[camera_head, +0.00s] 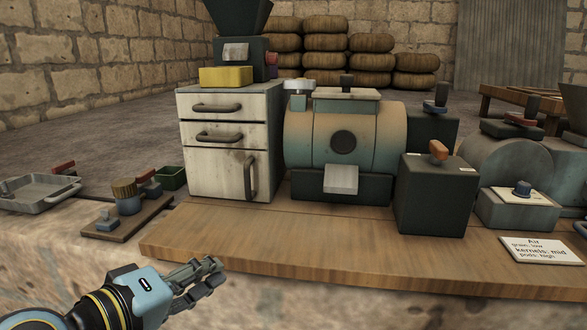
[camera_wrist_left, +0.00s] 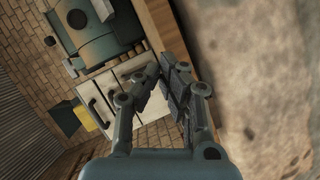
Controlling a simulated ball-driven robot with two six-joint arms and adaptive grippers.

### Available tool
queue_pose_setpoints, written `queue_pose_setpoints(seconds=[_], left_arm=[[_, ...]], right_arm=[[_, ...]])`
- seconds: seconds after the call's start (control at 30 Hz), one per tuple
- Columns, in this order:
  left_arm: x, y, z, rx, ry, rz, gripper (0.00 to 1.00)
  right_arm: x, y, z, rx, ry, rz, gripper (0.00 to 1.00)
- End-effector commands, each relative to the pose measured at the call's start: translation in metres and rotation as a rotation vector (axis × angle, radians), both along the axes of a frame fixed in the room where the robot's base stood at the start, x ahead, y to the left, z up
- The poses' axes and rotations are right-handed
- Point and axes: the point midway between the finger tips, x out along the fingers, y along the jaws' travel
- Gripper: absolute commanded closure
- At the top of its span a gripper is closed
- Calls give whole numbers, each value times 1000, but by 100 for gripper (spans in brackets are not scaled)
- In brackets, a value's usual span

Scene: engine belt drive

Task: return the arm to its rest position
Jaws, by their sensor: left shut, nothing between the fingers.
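My left gripper (camera_head: 207,271) is in the lower left of the head view, in front of the wooden bench's front edge. It points to the right and its fingers are closed together with nothing between them. The left wrist view shows the same gripper (camera_wrist_left: 172,72) from behind, its fingertips close together beside the bench edge. It touches no object that I can see. My right gripper is in neither view.
A wooden bench (camera_head: 300,255) carries a white drawer cabinet (camera_head: 228,155), a teal cylindrical engine (camera_head: 370,135), a dark box (camera_head: 436,200) and a label card (camera_head: 543,250). A grey tray (camera_head: 35,192) and a small board (camera_head: 125,222) with parts lie left.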

Motion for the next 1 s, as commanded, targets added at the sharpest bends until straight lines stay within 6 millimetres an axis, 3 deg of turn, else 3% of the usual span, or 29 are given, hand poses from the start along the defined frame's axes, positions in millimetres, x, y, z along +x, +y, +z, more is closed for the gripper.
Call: queue_pose_setpoints(seconds=[0.03, 0.1, 0.2, 0.4, 0.6, 0.7, 1.0], left_arm=[[-31, 2, -20, 167, 59, -82, 100], [-70, 12, -44, 386, 147, -187, 100], [-114, 32, -65, 609, 260, -291, 100], [-179, 74, -81, 893, 450, -417, 100], [-231, 113, -79, 1084, 617, -496, 100], [-248, 128, -81, 1144, 686, -523, 100], [-239, 134, -165, 1126, 714, -529, 100]], right_arm=[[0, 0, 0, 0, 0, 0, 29], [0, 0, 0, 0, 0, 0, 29], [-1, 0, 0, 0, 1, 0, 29], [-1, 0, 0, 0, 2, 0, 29], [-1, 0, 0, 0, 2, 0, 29], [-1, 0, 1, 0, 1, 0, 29], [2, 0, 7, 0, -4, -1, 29]])
